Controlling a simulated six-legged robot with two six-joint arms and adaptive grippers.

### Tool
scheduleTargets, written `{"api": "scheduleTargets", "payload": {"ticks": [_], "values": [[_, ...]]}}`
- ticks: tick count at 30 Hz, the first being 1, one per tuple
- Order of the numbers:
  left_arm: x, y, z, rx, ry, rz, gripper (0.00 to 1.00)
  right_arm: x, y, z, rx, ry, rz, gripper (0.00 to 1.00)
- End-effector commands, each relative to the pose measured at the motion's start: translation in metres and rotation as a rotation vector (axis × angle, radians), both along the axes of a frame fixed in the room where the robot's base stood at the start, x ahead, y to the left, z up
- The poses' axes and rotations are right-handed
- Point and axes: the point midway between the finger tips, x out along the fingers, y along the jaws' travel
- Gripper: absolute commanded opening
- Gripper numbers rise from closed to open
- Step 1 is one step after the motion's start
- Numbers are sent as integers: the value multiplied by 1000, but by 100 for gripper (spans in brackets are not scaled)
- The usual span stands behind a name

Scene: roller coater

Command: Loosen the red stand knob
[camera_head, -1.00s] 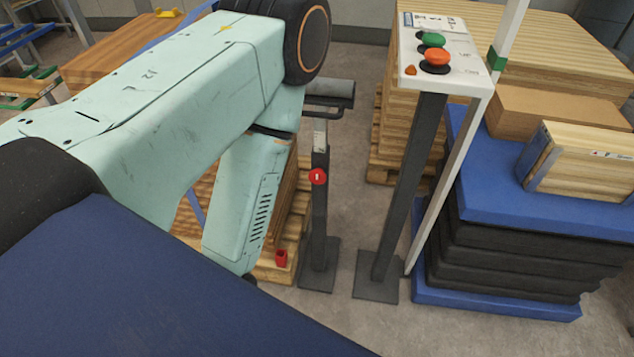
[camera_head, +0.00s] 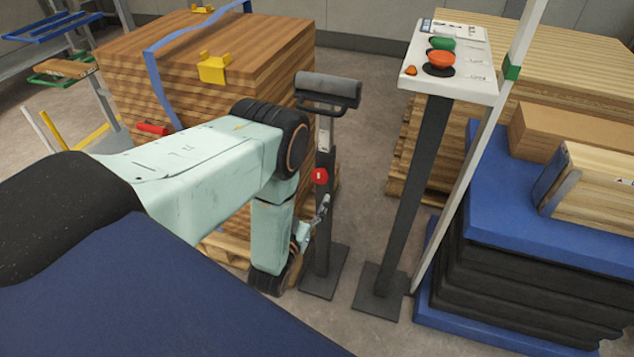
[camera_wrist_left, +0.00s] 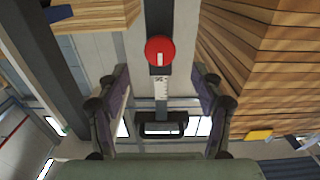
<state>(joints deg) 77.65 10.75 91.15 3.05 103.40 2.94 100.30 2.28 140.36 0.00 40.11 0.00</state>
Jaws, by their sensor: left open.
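The red stand knob (camera_head: 320,176) is on the front of a dark upright post (camera_head: 324,225), with a grey roller (camera_head: 328,87) on top. My left gripper (camera_head: 322,206) is just below and beside the knob in the head view, partly hidden by its wrist. In the left wrist view the red knob (camera_wrist_left: 160,50) shows a white mark. It lies in line with the gap between the two spread fingers of my left gripper (camera_wrist_left: 161,72), apart from both. The gripper is open and empty. My right gripper is out of view.
A control post with green and red buttons (camera_head: 440,58) stands right of the roller stand. A strapped wood stack (camera_head: 240,75) is behind my left arm. Blue and black stacked slabs (camera_head: 530,270) fill the right. Bare floor (camera_head: 370,130) lies between the posts.

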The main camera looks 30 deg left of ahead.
Motion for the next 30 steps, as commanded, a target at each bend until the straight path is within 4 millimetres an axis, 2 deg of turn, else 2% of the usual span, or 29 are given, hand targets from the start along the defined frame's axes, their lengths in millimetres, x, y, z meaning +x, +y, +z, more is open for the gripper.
{"api": "scheduleTargets", "payload": {"ticks": [6, 13, 25, 30], "values": [[34, 11, -1, -1, -3, -2, 67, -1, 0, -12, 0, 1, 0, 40], [60, 19, -1, -1, 1, 0, 67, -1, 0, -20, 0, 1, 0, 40], [67, 19, 0, -2, 5, 1, 66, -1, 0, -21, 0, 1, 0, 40], [67, 17, 0, -2, 4, 0, 52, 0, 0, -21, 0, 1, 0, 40]]}}
